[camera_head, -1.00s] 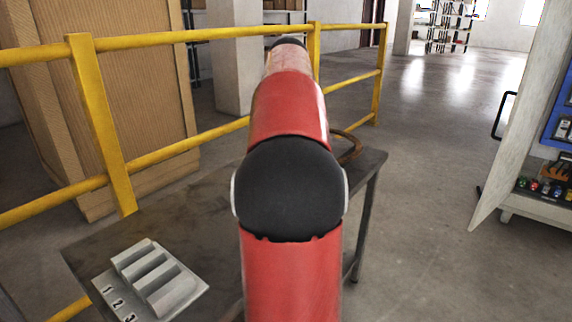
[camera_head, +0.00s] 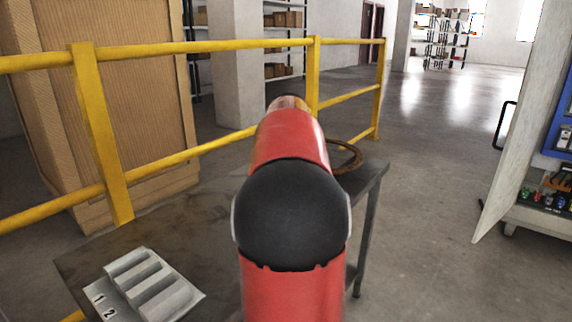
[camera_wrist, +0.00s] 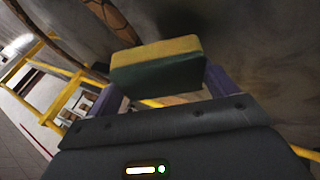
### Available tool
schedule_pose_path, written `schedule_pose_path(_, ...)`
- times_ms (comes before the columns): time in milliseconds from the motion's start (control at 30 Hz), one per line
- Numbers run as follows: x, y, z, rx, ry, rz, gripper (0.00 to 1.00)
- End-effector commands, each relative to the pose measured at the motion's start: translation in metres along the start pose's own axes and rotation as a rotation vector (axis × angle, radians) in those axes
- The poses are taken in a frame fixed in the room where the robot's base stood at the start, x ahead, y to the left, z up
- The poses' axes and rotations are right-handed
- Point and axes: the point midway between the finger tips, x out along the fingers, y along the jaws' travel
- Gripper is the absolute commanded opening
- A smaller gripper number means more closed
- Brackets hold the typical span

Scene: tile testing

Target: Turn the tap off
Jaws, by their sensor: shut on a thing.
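No tap shows in either view. In the wrist view, my gripper (camera_wrist: 163,85) has purple fingers on both sides of a sponge-like block (camera_wrist: 158,73), yellow on top and dark green below. It is shut on this block. A worn grey-brown surface lies beyond the block. In the head view, my red and black arm covers the middle of the picture and hides my gripper and whatever is behind it.
A grey table (camera_head: 215,207) carries a white numbered holder (camera_head: 150,287) with grey bars and a brown ring (camera_head: 346,160). A yellow railing (camera_head: 210,52) runs behind it. A wooden crate (camera_head: 130,100) stands beyond. An open cabinet door (camera_head: 505,150) is at right; floor between is free.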

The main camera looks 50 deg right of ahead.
Motion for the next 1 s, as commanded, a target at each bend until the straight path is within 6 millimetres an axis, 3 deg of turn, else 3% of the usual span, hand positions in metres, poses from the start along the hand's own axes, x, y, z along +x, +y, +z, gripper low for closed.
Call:
schedule_pose_path(167,0.006,-0.003,0.002,0.000,0.000,0.000,0.67)
schedule_pose_path(200,0.005,-0.003,0.002,0.000,0.000,0.000,0.88)
schedule_pose_path(300,0.005,-0.003,0.002,0.000,0.000,0.000,1.00)
schedule_pose_path(667,-0.006,0.002,-0.002,0.000,0.001,0.000,1.00)
schedule_pose_path(1000,-0.077,0.002,-0.002,-0.001,0.002,0.003,1.00)
